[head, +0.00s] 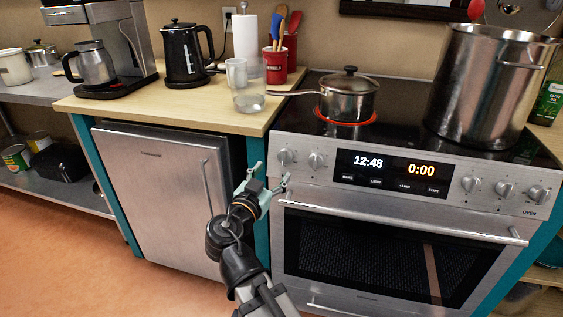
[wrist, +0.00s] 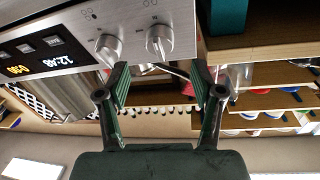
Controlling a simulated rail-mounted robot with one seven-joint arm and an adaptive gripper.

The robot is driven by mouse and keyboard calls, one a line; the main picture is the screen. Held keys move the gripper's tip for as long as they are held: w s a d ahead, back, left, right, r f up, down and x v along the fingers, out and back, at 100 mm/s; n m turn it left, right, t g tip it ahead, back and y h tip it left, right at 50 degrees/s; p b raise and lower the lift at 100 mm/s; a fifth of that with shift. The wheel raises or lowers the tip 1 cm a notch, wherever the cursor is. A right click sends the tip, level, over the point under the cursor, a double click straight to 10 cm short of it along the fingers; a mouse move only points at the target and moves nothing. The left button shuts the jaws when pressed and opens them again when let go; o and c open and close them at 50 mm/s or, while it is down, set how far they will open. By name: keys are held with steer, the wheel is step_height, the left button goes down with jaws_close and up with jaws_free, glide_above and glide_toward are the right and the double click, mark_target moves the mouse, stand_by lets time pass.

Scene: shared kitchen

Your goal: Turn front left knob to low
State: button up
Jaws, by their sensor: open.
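Two silver knobs sit on the left of the stove's front panel, a left one (head: 286,157) and a right one (head: 316,160). Their marks are too small to read, so I cannot tell which is the front left one. My gripper (head: 271,174) is open and empty, just below and in front of the left knob. In the wrist view, which is upside down, the same left knob (wrist: 159,41) lies beyond the gap between my fingertips (wrist: 160,72), apart from them. The right knob (wrist: 109,48) is beside it, past one finger.
A lidded saucepan (head: 348,98) stands on a glowing red burner (head: 345,121). A large steel pot (head: 488,85) stands at the right. The oven handle (head: 400,224) juts out below the panel. A glass jug (head: 247,92) stands on the counter left of the stove.

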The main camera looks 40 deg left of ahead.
mark_target(281, 161)
steer(key=x, duration=0.7)
steer(key=c, duration=1.2)
